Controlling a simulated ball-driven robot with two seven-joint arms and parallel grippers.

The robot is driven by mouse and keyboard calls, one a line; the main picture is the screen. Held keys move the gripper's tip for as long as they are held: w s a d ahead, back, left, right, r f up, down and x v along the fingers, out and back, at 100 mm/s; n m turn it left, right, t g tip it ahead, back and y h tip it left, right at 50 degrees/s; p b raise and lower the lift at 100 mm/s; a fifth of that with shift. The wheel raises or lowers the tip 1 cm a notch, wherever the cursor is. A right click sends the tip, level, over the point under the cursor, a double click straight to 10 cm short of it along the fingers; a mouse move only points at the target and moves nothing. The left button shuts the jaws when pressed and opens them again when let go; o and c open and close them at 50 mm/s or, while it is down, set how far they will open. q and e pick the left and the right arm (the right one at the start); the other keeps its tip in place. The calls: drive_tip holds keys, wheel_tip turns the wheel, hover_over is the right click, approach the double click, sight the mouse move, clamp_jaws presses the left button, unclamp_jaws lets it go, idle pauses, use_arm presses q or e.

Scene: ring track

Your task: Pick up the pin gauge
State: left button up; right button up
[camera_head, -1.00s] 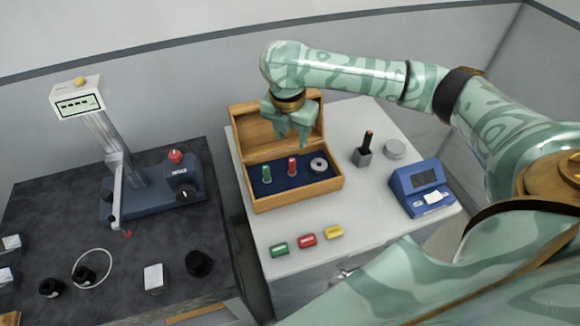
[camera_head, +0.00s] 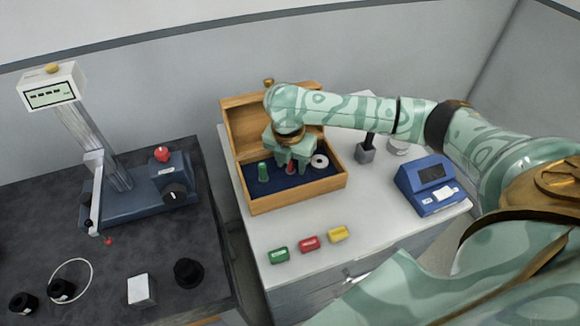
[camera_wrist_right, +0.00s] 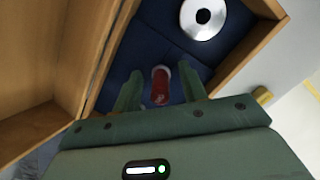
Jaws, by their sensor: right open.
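An open wooden box (camera_head: 297,196) with a dark blue lining holds a red pin (camera_head: 290,167), a green pin (camera_head: 263,172) and a silver ring (camera_head: 320,161). The red and green pins both look like pin gauges. My right gripper (camera_head: 292,165) is open, pointing down into the box around the red pin. In the right wrist view the red pin (camera_wrist_right: 160,86) stands between the two open fingers (camera_wrist_right: 160,82), with gaps visible on both sides. The silver ring (camera_wrist_right: 203,17) lies beyond them. My left gripper is out of view.
Green, red and yellow blocks (camera_head: 309,243) lie in front of the box. A dark stand (camera_head: 366,156) and a blue device (camera_head: 432,185) are at its right. A measuring stand (camera_head: 135,200) is on the dark table at left. The box lid (camera_head: 245,124) stands open behind.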

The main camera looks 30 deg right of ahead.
clamp_jaws()
drive_tip(key=shift+r, duration=0.15)
